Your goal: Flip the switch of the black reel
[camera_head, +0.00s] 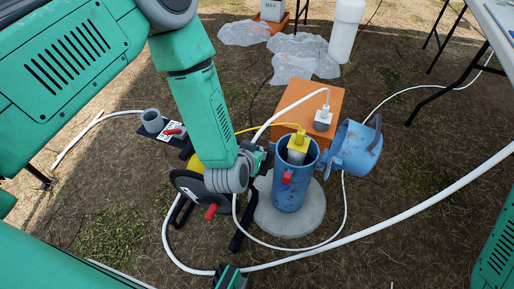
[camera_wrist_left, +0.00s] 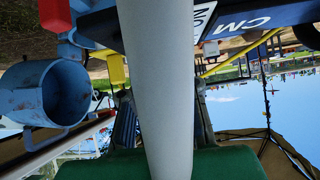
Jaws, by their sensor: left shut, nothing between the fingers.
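The black reel (camera_head: 187,184) stands low on the ground on a dark frame, with a red handle (camera_head: 211,211) at its front. My left arm comes down over it and hides much of its upper right side; its switch cannot be made out. My left gripper (camera_head: 262,158) is at the reel's right, close to the blue well casing (camera_head: 292,192). It is shut and empty. In the left wrist view a thick pale tube (camera_wrist_left: 155,85) crosses close to the lens and hides the fingertips. My right gripper cannot be identified.
The casing stands on a round concrete pad (camera_head: 285,220), its blue lid (camera_head: 355,150) swung open to the right. A yellow-topped fitting (camera_head: 298,143) sits at its mouth. Behind is an orange box (camera_head: 318,92). A white hose (camera_head: 420,215) crosses the front ground.

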